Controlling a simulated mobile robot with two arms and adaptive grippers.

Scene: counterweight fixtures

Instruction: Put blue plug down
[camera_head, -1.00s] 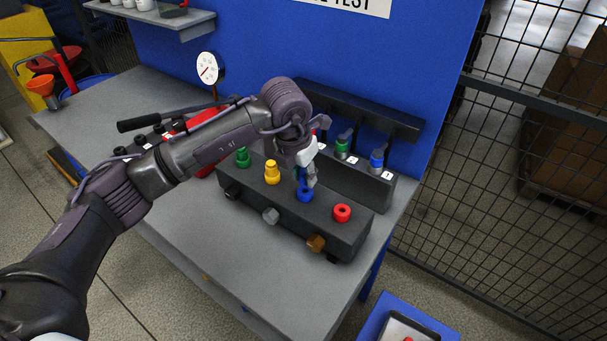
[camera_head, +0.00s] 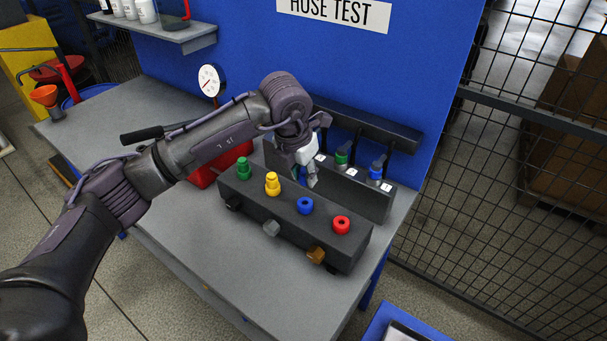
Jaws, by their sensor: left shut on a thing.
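My left gripper (camera_head: 308,179) is shut and hangs just above the dark manifold block (camera_head: 330,240), close behind the blue port (camera_head: 305,206). A small dark blue part, the blue plug (camera_head: 302,177), shows between its fingers; most of it is hidden by the gripper. The blue port is an open ring, apart from the fingertips. A red open port (camera_head: 341,225) is to its right. A yellow plug (camera_head: 272,184) and a green plug (camera_head: 243,169) stand upright in the block to its left. My right gripper is not in view.
Behind the block a dark rack (camera_head: 350,187) with numbered labels holds green and blue hose ends. A red pump (camera_head: 205,174) with a black lever and a gauge (camera_head: 210,80) stand at left. The bench front (camera_head: 260,275) is clear. A blue stand (camera_head: 380,325) is at bottom right.

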